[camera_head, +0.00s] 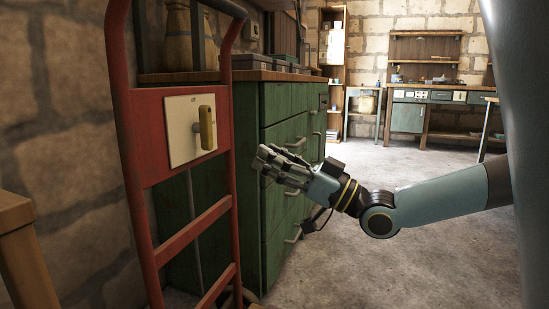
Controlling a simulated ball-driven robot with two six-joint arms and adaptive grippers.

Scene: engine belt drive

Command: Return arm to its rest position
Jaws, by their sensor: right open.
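My right arm comes in from the right edge and reaches left across the middle of the view. Its gripper (281,165) is open and empty. It is in front of the drawer side of the green cabinet (248,200), to the right of the red hand truck (128,130). I cannot tell from this view whether the fingers touch the cabinet. My left gripper does not show.
The hand truck carries a pale plate (183,145) with a yellow handle (207,128). A wooden piece (22,250) stands at the left edge. A workbench (430,100) and shelf (332,60) stand far back. The concrete floor (420,250) is open at right.

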